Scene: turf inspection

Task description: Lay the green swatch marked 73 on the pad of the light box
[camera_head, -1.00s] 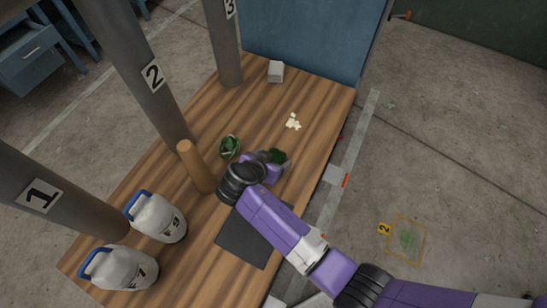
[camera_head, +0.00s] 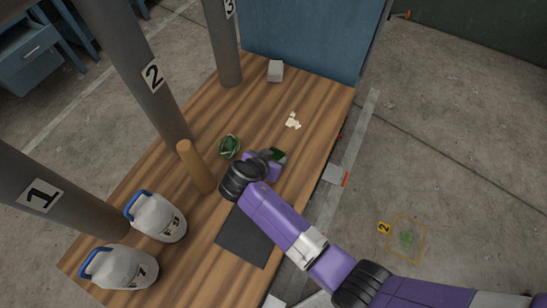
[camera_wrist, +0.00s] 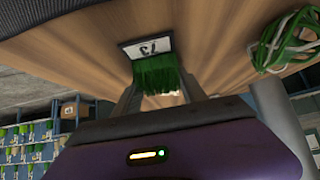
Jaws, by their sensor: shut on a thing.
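My gripper (camera_head: 272,157) is shut on the green swatch (camera_head: 278,155) over the middle of the wooden table. In the wrist view the swatch (camera_wrist: 156,74) hangs between the fingers, with tufted green strands and a white label (camera_wrist: 148,46) reading 73 at its far end. The label appears close to the table top; I cannot tell whether it touches. I cannot pick out the light box for certain. A small pale grey block (camera_head: 276,71) stands at the far end of the table, and a dark flat square (camera_head: 243,240) lies under my arm, partly hidden by it.
A green coiled bundle (camera_head: 229,146) lies left of my gripper, beside a wooden post (camera_head: 196,168). White scraps (camera_head: 293,121) lie beyond. Two white jugs (camera_head: 158,217) (camera_head: 122,267) and grey numbered columns (camera_head: 150,75) line the left side. A blue panel (camera_head: 310,38) closes the far end.

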